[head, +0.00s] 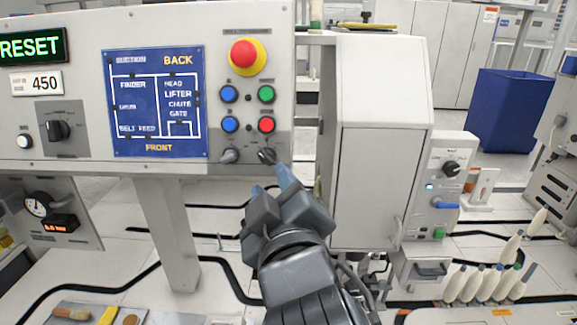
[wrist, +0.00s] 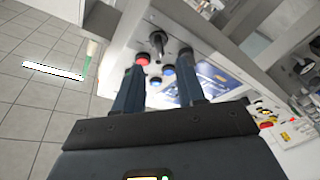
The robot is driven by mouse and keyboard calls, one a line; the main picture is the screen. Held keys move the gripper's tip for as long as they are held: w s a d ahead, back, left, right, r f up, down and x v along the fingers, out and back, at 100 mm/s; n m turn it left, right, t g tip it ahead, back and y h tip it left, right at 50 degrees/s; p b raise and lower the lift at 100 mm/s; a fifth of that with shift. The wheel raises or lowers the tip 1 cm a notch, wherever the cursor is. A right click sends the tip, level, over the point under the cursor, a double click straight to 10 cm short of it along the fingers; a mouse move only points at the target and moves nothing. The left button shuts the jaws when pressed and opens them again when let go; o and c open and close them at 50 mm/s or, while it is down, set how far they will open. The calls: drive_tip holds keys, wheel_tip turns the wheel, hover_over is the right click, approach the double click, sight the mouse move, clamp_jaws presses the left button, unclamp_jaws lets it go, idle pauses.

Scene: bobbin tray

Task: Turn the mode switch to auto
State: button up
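Two small selector switches sit at the bottom of the control panel (head: 85,90) in the head view, a left one (head: 229,156) and a right one (head: 267,156). Their labels are too small to read, so I cannot tell which is the mode switch. My gripper (head: 272,185) is just below and in front of the right switch, fingers pointing up at it. In the wrist view my gripper (wrist: 160,65) is open and empty, with two dark fingers apart. The right switch (wrist: 157,42) shows between and beyond the fingertips. I see no clear contact.
A red mushroom button (head: 243,54) and several blue, green and red push buttons sit above the switches. A black rotary knob (head: 57,130) is at the panel's left. A grey cabinet (head: 378,145) stands close right of my gripper. White bobbins (head: 490,283) stand at lower right.

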sight(266, 159)
drive_tip(key=p+x, duration=0.1)
drive_tip(key=x, duration=0.7)
drive_tip(key=shift+r, duration=0.1)
drive_tip(key=shift+s, duration=0.1)
clamp_jaws()
